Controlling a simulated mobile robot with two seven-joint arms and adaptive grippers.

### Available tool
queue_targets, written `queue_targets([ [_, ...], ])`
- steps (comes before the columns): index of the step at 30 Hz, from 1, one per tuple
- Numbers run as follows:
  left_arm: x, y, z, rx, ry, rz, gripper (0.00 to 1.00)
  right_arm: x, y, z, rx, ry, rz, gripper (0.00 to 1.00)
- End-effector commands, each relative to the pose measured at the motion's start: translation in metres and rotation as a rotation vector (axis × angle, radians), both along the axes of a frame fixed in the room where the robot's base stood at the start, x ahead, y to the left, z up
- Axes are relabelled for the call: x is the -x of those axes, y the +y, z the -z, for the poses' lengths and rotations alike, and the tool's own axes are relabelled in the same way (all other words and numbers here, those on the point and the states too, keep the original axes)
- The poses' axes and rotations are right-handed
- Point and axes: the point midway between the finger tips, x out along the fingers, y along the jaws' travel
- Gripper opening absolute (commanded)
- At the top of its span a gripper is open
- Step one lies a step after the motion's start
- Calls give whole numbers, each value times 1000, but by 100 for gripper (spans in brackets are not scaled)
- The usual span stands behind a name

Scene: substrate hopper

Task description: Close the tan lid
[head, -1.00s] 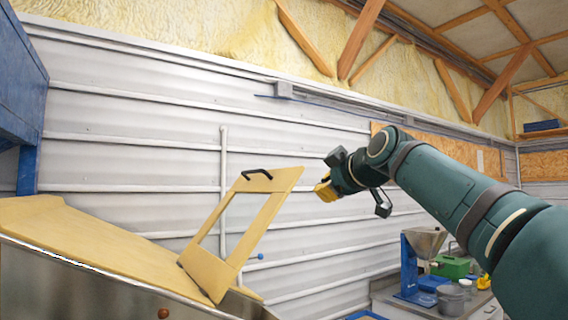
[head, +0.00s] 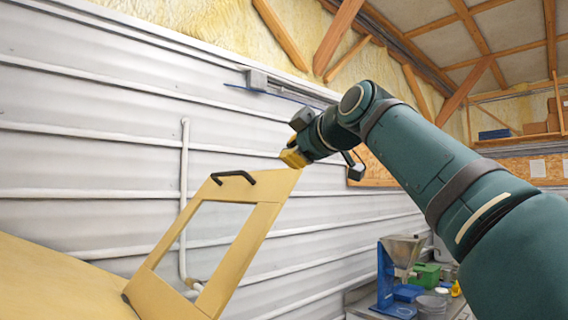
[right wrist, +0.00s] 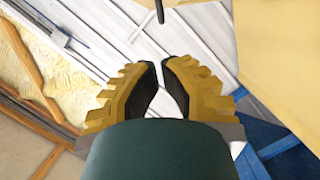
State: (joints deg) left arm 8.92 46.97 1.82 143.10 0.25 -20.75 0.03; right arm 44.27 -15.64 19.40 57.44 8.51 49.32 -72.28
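The tan lid (head: 232,262) stands tilted up and open at the lower left in the head view. It is a frame with a window opening and a black handle (head: 233,176) near its top edge. My right gripper (head: 293,158) appears just above the lid's upper right corner; I cannot tell whether it touches. In the right wrist view its yellow fingers (right wrist: 160,82) are drawn close together, with only a narrow gap and nothing between them. A tan panel (right wrist: 282,55) fills that view's upper right. My left gripper is not in view.
A tan hopper top (head: 50,285) lies at the lower left. A ribbed metal wall (head: 90,110) with a white pipe (head: 184,200) stands behind the lid. A bench at the lower right holds a blue stand with a funnel (head: 400,250) and a green box (head: 425,275).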

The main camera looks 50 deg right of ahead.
Motion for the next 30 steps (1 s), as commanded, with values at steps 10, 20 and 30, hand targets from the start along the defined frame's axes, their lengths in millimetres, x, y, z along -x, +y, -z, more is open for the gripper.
queue_targets([
  [10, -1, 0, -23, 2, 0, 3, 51, -61, -21, 9, -5, 4, 1, 0],
  [20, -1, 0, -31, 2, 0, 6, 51, -84, -47, 31, -4, 4, 3, 0],
  [30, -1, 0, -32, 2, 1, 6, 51, -82, -59, 39, -1, 1, 0, 0],
])
